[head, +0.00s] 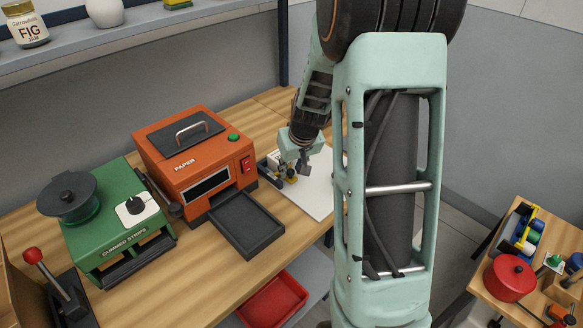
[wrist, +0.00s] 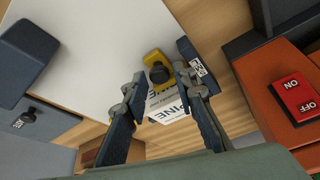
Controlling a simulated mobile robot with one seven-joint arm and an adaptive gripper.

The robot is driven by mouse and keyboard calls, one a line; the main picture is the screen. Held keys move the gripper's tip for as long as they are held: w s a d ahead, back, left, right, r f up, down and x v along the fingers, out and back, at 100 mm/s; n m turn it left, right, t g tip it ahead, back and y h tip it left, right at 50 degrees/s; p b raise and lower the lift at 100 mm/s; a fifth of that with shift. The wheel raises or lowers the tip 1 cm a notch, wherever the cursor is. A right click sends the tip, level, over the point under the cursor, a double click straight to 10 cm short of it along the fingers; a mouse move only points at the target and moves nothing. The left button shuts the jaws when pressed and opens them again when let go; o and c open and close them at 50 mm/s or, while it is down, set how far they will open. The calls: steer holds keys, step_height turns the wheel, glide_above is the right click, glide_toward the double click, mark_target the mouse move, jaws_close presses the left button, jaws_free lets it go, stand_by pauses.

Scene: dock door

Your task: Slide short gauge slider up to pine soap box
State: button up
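The pine soap box (wrist: 168,106) is a white box with "PINE" lettering, partly hidden between my gripper's fingers in the wrist view. A yellow slider with a black knob (wrist: 155,60) sits against the box, between and just beyond the fingertips. A dark blue-grey block with a white "M" label (wrist: 186,50) is right of it. I cannot tell which piece is the short gauge slider. My gripper (wrist: 157,78) is open, its fingers spread on either side of the box and yellow slider; contact is unclear. In the head view my gripper (head: 303,168) is over the gauge area.
A white board (wrist: 90,45) lies under the gauge pieces. Another blue-grey block (wrist: 25,60) and a knobbed dark piece (wrist: 35,118) are at left. The orange paper machine (head: 195,160) with its dark tray (head: 246,222) stands close by. A green machine (head: 115,215) is farther left.

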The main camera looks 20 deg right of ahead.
jaws_close()
steer(key=shift+w+f+b, duration=0.1)
steer(key=shift+w+b, duration=0.1)
steer(key=shift+b, duration=0.35)
steer(key=shift+a, duration=0.1)
jaws_free()
steer(key=shift+r, duration=0.2)
